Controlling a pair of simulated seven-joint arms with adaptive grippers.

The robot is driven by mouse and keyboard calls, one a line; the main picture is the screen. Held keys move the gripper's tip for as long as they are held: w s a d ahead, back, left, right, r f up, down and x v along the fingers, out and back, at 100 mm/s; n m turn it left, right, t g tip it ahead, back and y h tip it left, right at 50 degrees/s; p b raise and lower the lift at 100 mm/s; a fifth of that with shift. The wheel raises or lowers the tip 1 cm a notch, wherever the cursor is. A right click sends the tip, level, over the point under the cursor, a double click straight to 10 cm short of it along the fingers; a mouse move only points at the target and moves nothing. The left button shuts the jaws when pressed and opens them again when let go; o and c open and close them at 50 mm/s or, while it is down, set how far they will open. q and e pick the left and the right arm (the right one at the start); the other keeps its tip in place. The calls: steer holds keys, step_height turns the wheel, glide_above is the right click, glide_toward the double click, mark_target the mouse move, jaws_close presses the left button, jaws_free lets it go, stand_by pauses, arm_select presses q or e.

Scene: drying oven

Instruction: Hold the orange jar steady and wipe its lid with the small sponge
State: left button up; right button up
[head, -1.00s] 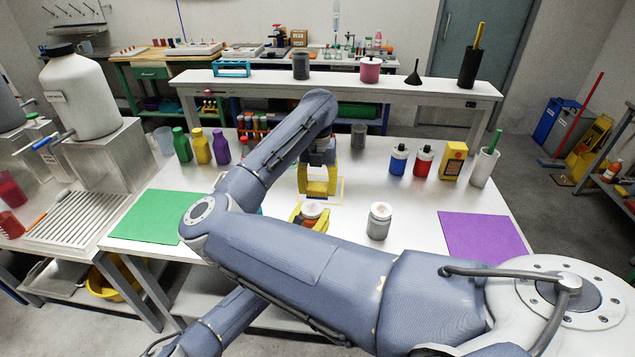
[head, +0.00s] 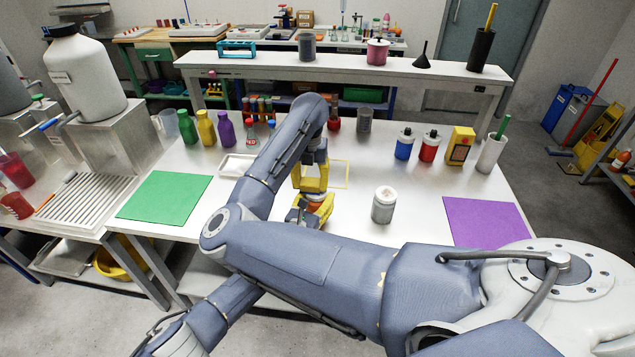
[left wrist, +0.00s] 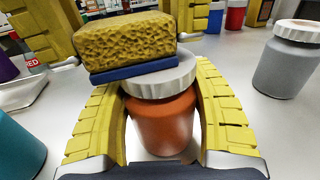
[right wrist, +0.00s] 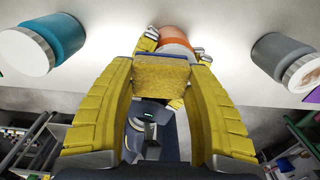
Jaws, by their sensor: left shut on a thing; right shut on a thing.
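The orange jar (left wrist: 165,122) has a white ribbed lid (left wrist: 160,82) and stands upright on the white table in the left wrist view. My left gripper (left wrist: 165,120) is shut around the jar's body. The small sponge (left wrist: 122,45), yellow with a dark blue layer beneath, sits over the back left part of the lid, close to or touching it. My right gripper (right wrist: 160,70) is shut on the sponge (right wrist: 160,78). In the head view, my right gripper (head: 310,183) is directly above my left gripper (head: 318,212), and the jar is mostly hidden.
A grey jar (head: 384,207) with a white lid stands to the right. A teal jar (right wrist: 62,35) shows in the right wrist view. A green mat (head: 165,198) and a purple mat (head: 485,222) lie at the table's sides. Bottles (head: 205,130) stand at the back.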

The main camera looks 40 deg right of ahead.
steer(key=shift+s+d, duration=0.95)
steer(key=shift+s, duration=0.15)
steer(key=shift+s+d+r, duration=0.1)
steer(key=shift+d+r, duration=0.05)
steer(key=shift+r, duration=0.45)
steer(key=shift+s+d+r, duration=0.1)
steer(key=shift+r, duration=3.35)
glide_above(378, 183)
step_height(378, 183, down, 9)
steer(key=shift+a+f, duration=0.15)
steer(key=shift+f, duration=4.5)
steer(key=shift+f, duration=0.1)
